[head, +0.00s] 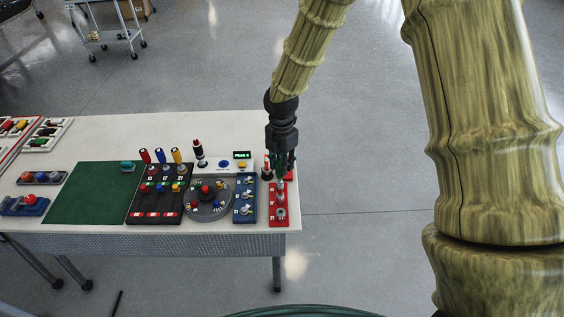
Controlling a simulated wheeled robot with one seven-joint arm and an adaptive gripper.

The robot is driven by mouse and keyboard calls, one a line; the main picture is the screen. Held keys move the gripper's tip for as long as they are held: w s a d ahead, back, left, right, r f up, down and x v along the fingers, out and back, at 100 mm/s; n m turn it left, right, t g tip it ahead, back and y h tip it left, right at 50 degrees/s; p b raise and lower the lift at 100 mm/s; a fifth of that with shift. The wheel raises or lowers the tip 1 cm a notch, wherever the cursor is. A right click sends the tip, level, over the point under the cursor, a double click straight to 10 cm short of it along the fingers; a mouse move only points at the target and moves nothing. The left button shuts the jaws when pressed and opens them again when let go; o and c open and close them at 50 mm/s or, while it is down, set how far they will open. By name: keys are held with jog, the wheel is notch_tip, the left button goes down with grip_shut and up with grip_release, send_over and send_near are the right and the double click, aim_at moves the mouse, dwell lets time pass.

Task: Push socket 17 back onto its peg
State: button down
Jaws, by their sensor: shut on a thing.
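A red socket rack (270,218) lies near the right end of the table, with grey metal sockets (280,213) standing on it in a column. White number labels run along its left side, too small to read here. My gripper (282,172) points down over the rack's far end. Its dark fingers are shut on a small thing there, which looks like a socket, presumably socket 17. The fingers mostly hide it. I cannot tell whether it touches its peg or sits above it.
A small dark and orange item stands left of my fingers. The table's right edge is close.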

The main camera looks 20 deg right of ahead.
jog(key=shift+f, duration=0.8)
dwell(2.0)
